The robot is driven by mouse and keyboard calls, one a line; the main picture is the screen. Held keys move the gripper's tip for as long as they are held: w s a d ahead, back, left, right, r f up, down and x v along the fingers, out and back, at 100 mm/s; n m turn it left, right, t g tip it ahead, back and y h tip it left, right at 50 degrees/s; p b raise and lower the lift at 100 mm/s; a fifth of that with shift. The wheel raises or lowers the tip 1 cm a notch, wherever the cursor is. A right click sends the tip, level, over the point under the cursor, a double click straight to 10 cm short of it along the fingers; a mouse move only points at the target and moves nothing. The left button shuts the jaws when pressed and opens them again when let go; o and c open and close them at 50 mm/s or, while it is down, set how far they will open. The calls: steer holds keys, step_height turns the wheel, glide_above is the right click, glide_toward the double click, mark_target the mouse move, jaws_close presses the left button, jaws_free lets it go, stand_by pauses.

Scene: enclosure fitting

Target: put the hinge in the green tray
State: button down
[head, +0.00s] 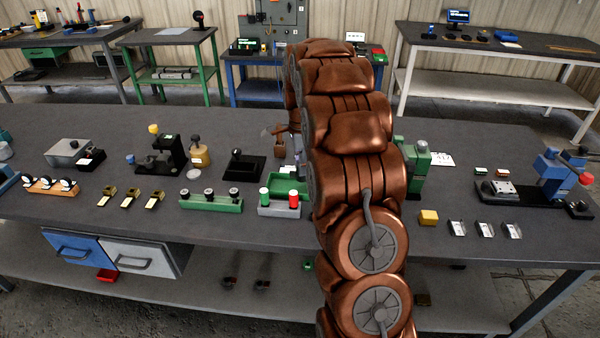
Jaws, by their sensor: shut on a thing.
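The green tray (287,187) lies on the main bench, left of my arm, and its right side is hidden behind the arm. My gripper (298,152) is mostly hidden behind my own copper-coloured arm, just above and behind the tray. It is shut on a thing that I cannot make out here. I cannot pick out the hinge for certain. Several small metal pieces lie in rows: brass ones (130,197) at left and silver ones (485,229) at right.

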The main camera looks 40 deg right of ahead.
steer(key=shift+f+p, duration=0.55)
steer(key=shift+f, duration=1.45)
steer(key=shift+f, duration=0.2)
steer(key=c, duration=0.8)
jaws_free()
steer(key=shift+r, duration=0.1)
